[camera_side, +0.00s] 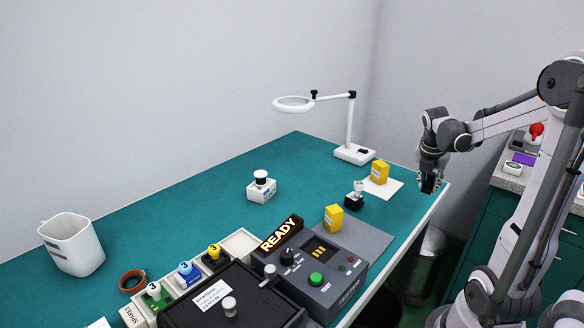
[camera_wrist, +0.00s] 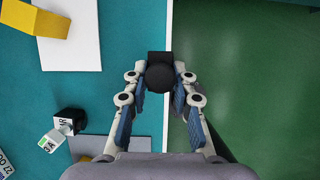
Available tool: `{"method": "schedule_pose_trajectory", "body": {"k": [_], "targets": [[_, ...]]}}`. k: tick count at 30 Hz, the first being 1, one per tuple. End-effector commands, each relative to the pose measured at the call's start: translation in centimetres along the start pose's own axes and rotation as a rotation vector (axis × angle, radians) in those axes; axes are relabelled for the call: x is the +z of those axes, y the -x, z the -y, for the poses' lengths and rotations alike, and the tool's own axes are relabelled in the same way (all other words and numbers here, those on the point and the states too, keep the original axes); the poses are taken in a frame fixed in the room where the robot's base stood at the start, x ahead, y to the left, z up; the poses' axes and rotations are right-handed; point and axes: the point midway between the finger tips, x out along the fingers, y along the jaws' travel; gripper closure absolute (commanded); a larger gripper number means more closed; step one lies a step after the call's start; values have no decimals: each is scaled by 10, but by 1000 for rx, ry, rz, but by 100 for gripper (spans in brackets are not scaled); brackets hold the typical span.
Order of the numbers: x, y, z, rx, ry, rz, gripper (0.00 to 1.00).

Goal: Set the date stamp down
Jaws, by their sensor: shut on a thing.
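My gripper (camera_side: 428,186) is shut on the date stamp, a dark block with a round black knob. In the wrist view the date stamp (camera_wrist: 160,72) sits between the blue-padded fingers (camera_wrist: 158,95), over the teal table's edge (camera_wrist: 168,30). Its underside is hidden, and I cannot tell its height above the table. In the side view my gripper is beyond the right end of the white sheet (camera_side: 393,190).
A yellow block (camera_side: 379,172) is on the white sheet. A small black-based stamp (camera_side: 354,198) stands nearby, and another yellow block (camera_side: 334,217) is on the grey mat (camera_side: 372,236).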

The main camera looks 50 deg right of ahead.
Motion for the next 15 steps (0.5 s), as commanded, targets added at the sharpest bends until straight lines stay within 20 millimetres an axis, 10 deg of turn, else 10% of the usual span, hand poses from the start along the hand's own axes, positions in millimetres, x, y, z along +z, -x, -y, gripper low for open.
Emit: {"method": "schedule_pose_trajectory", "body": {"k": [15], "targets": [[-26,-34,-64,0,0,1,100]]}}
